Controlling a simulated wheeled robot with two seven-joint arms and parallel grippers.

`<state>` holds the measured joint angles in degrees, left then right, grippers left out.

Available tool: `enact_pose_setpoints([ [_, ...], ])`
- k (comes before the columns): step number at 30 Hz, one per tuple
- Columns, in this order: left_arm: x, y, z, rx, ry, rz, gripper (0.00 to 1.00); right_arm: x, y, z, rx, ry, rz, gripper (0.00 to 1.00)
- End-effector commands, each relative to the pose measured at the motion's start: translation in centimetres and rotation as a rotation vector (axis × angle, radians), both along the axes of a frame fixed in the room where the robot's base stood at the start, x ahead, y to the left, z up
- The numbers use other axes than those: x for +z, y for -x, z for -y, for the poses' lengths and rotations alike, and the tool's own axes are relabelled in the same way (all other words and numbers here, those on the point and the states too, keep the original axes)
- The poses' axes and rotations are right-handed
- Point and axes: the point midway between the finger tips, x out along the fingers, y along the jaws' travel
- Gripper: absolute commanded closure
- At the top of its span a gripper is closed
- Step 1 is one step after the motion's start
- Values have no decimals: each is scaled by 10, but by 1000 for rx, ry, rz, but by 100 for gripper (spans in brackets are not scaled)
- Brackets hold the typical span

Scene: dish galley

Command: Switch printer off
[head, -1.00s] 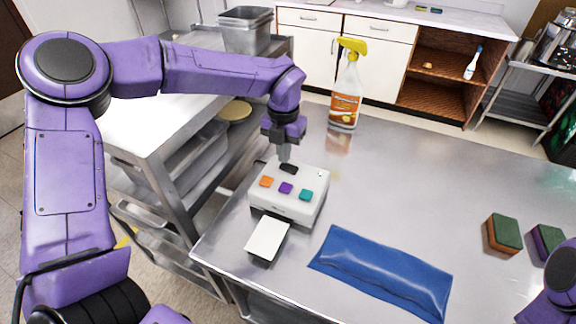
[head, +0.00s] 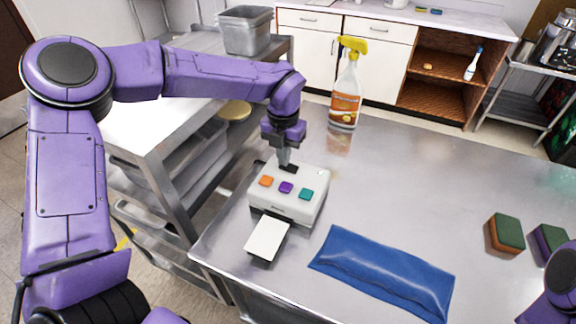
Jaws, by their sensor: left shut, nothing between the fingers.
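The printer (head: 290,205) is a small white box near the left edge of the steel table. Its top has an orange button (head: 266,181), a purple button (head: 286,187) and a teal button (head: 306,194). A dark switch (head: 289,169) sits behind them, partly hidden by my left gripper. A white sheet (head: 266,238) sticks out of the printer's front. My left gripper (head: 285,164) is shut and points down, its tips at the dark switch; I cannot tell whether they touch it. Of my right arm only a purple part shows at the lower right; its gripper is out of view.
Two sponges (head: 506,233) lie at the right. A steel cart (head: 150,135) stands left of the table. The table's middle is clear.

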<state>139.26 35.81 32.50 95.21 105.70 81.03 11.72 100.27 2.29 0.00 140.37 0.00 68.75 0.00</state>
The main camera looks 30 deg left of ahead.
Motion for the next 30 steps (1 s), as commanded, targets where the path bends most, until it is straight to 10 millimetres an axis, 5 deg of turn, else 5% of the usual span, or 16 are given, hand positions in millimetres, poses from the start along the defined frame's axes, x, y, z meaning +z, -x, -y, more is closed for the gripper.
enact_pose_setpoints([
  [11, 1, 0, 0, 0, 0, 0, 100, 2, 0, 0, 0, 0, 0, 100],
  [30, 62, 0, 0, 0, 0, -1, 100, 55, 0, 0, 0, 0, 0, 100],
])
